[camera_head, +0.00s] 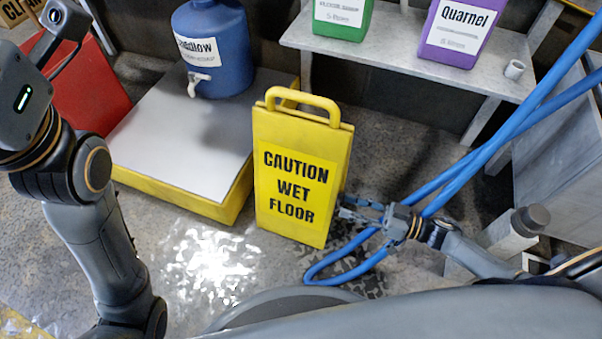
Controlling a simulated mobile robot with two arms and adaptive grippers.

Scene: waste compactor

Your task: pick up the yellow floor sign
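The yellow floor sign (298,165), lettered "CAUTION WET FLOOR", stands upright on the floor in the middle of the view. It has two panels with loop handles at the top. My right gripper (343,207) is low at the sign's right edge, its fingers apart and pointing left. Its tips are close to the sign; I cannot tell whether they touch it. Nothing shows between the fingers.
A low yellow-edged platform (180,140) with a blue jug (222,65) stands left of the sign. A grey bench (410,58) holds green and purple containers. Blue hoses (480,155) cross beside my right gripper. A shiny patch (210,262) lies on the floor in front.

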